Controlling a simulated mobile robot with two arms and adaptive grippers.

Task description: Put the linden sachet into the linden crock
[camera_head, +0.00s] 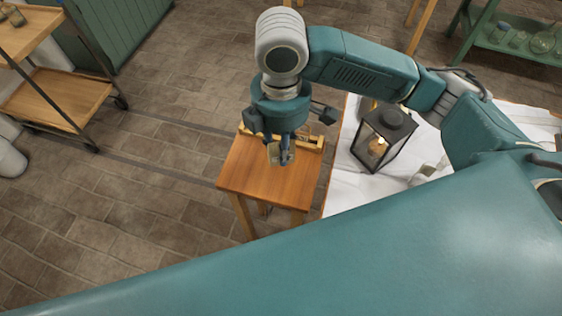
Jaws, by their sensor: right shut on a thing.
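My right gripper (279,150) points down over the small wooden table and is shut on a small grey-tan thing (284,157), which looks like a sachet. The fingers partly cover it, and no label can be read, so I cannot tell for sure that it is the linden one. I cannot make out the linden crock in this view. My left gripper is not in view.
The small wooden table (265,180) has a bare front and a yellowish wooden rack (309,142) at its back. A black lantern (383,138) stands on the white-covered table (343,190) to the right. A wooden shelf cart (62,97) stands at left.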

